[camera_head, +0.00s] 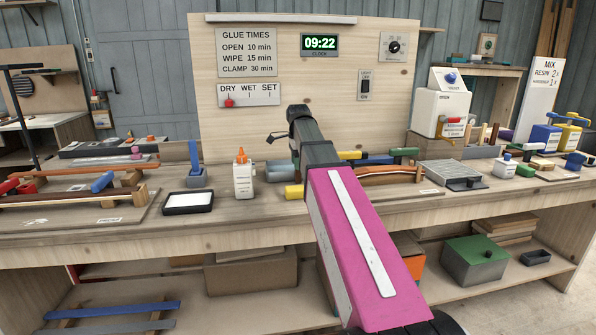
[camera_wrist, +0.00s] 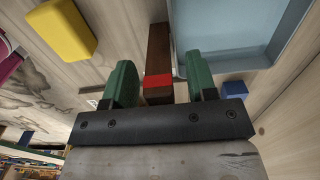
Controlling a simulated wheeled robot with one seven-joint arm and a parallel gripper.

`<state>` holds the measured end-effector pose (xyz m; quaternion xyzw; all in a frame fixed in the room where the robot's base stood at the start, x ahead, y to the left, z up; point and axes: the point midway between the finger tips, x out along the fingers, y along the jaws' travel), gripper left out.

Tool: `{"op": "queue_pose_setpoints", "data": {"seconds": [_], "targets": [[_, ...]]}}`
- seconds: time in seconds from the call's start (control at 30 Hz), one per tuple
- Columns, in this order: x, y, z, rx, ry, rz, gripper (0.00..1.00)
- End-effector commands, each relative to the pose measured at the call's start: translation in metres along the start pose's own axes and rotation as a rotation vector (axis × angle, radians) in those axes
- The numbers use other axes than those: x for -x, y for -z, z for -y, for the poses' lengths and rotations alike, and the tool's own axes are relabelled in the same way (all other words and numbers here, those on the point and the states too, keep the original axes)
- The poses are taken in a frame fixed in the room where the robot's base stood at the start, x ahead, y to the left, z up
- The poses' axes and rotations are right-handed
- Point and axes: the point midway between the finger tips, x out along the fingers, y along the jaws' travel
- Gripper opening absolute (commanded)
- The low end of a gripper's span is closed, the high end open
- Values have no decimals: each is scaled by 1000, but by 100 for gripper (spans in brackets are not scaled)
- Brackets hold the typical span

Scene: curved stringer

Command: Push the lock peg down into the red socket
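In the wrist view, a dark brown wooden bar (camera_wrist: 159,50) with a red band (camera_wrist: 158,81) lies between the two green fingers of my gripper (camera_wrist: 161,83). A gap shows on each side of the bar, so the fingers are open and not touching it. I cannot tell whether the red band is the red socket, or which piece is the lock peg. In the head view, my pink arm runs up to the workbench (camera_head: 90,240), and my fingers are hidden behind it.
A yellow block (camera_wrist: 62,30), a grey-blue tray (camera_wrist: 232,25) and a blue block (camera_wrist: 234,90) lie close around my gripper. On the bench, a glue bottle (camera_head: 243,180) and a black-rimmed white tray (camera_head: 188,203) stand left of my arm. A tall back panel (camera_head: 235,130) rises behind.

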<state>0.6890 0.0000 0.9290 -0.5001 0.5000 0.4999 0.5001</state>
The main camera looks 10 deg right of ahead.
Motion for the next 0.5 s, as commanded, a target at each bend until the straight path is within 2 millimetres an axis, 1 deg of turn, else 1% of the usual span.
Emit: {"op": "queue_pose_setpoints", "data": {"seconds": [0.03,0.07,0.1,0.13,0.17,0.5], "targets": [[0,0,0,0,0,0,37],[0,0,0,0,0,0,27],[0,0,0,0,0,0,14],[0,0,0,0,0,0,4],[0,0,0,0,0,0,0],[2,0,0,0,0,0,0]]}}
